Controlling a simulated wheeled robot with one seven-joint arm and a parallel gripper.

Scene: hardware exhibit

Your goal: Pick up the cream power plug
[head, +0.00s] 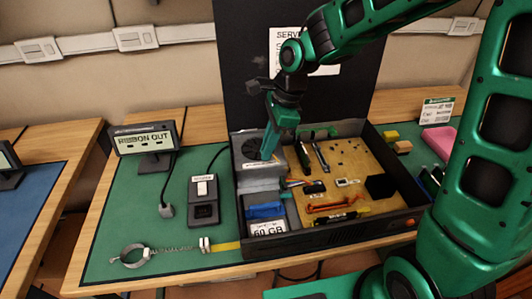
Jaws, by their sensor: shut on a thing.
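My gripper (267,157) points down over the grey power supply unit (255,184) in the left part of the open black case. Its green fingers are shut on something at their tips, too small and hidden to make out. No clearly cream plug can be told apart there. A greyish plug (167,210) lies on the green mat at the end of the dark cable from the small display, left of the case and well apart from my gripper.
The open case (323,240) holds a tan board (350,160), a drive and several tools. Left of it stand the display (145,140), a switch box (204,200) and a wrist strap (133,256). A pink block (438,139) lies at right.

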